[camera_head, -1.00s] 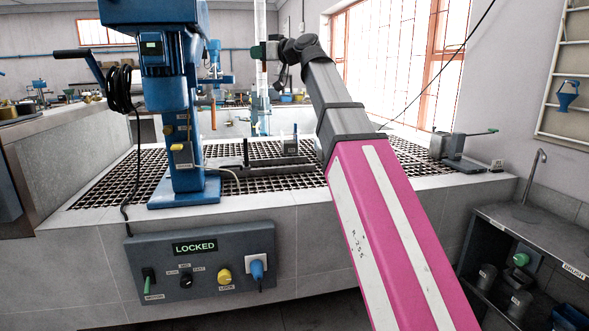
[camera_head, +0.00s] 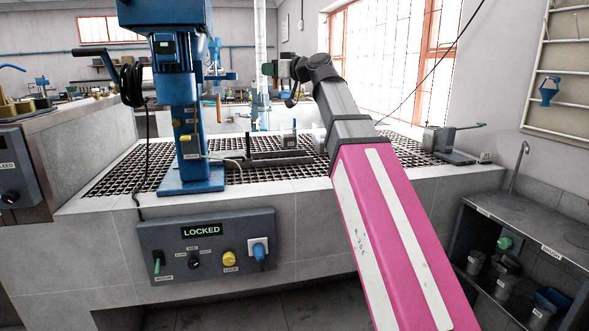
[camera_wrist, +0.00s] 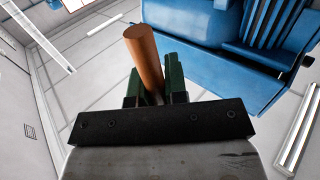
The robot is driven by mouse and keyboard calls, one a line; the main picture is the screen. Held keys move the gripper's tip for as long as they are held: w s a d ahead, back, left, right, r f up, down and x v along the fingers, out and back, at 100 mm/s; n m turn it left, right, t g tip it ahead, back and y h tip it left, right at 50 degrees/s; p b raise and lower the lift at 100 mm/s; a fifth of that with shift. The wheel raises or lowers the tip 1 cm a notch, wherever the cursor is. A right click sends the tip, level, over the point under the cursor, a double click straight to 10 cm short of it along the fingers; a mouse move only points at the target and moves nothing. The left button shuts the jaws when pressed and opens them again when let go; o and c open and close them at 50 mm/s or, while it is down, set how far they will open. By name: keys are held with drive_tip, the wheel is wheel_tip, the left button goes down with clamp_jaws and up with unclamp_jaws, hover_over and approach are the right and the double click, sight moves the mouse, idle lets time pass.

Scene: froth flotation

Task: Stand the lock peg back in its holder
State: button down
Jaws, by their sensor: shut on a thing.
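A round orange-brown wooden peg (camera_wrist: 144,50) stands up between the green fingers of my gripper (camera_wrist: 153,88) in the wrist view. The gripper is shut on it, and the peg's free end sticks out past the fingertips. In the head view my gripper (camera_head: 268,69) is raised above the grated bench, right of the blue machine; the peg cannot be made out there. A dark rail with a short upright post (camera_head: 250,146) lies on the grating, but I cannot tell whether it is the peg's holder. The control panel (camera_head: 207,247) reads LOCKED.
The blue machine (camera_head: 187,120) stands at the left of the grated bench (camera_head: 330,195). A small labelled block (camera_head: 288,141) and a grey clamp-like device (camera_head: 450,145) stand on the bench. A sink counter (camera_head: 530,225) is at the right. The air around my gripper looks clear.

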drive_tip(key=s+d+f, duration=0.2)
drive_tip(key=d+f, duration=0.9)
drive_tip(key=f, duration=0.6)
drive_tip(key=s+d+f+t, duration=0.1)
drive_tip(key=d+f, duration=1)
drive_tip(key=f, duration=0.6)
drive_tip(key=s+d+f, duration=0.2)
drive_tip(key=d+f, duration=1)
drive_tip(key=f, duration=0.5)
drive_tip(key=a, duration=0.7)
drive_tip(key=shift+a+m+h, duration=0.3)
drive_tip(key=shift+m, duration=0.1)
